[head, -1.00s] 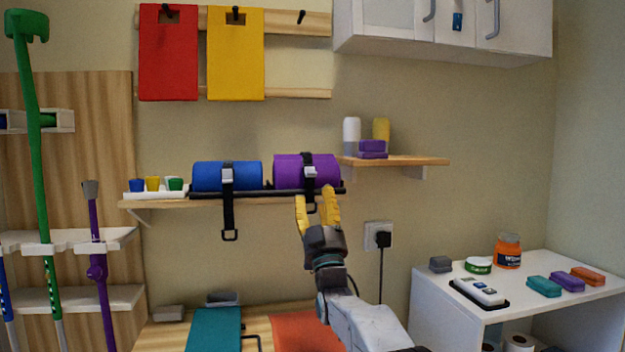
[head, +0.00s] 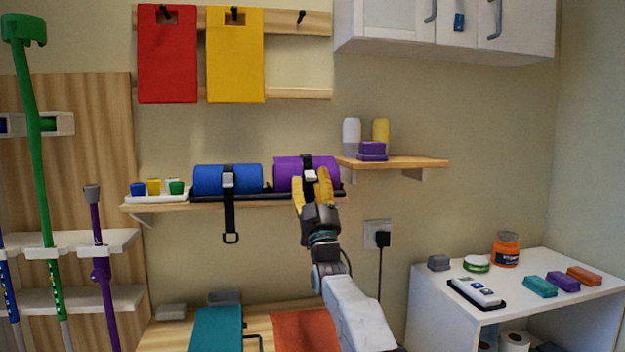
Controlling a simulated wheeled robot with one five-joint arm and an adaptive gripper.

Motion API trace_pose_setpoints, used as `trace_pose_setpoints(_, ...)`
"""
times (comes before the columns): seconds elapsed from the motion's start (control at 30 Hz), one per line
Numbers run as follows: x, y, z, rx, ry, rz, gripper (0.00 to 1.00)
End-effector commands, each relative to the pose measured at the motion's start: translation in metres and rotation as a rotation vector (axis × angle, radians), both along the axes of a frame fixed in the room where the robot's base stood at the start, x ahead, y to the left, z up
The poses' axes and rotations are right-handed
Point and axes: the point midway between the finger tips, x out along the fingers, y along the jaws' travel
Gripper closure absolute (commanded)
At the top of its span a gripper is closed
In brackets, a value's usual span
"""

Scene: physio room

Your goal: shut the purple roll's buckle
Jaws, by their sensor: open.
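The purple roll (head: 289,174) lies on the wall shelf, right of a blue roll. A black strap runs over it with a grey buckle (head: 310,175) on its front. My gripper (head: 312,184) is raised in front of the purple roll. Its two yellow fingers are apart, with the buckle showing between them near the tips. I cannot tell if the fingers touch it. The strap's lower end is hidden behind my gripper.
The blue roll (head: 210,180) has its own strap (head: 229,215) hanging below the shelf (head: 160,207). Small coloured cups stand at the left. A higher shelf (head: 415,163) with bottles and purple blocks is close on the right. A wall socket (head: 371,233) is below.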

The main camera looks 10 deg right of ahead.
Motion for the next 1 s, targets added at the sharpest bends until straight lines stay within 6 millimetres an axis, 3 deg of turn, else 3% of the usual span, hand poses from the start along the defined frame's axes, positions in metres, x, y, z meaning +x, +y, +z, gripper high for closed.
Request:
trace_pose_setpoints(0.4, 0.0011, 0.0, 0.0006, 0.0, 0.001, 0.0, 0.48)
trace_pose_setpoints(1.0, 0.0008, 0.0, 0.001, 0.0, 0.0, 0.0, 1.0)
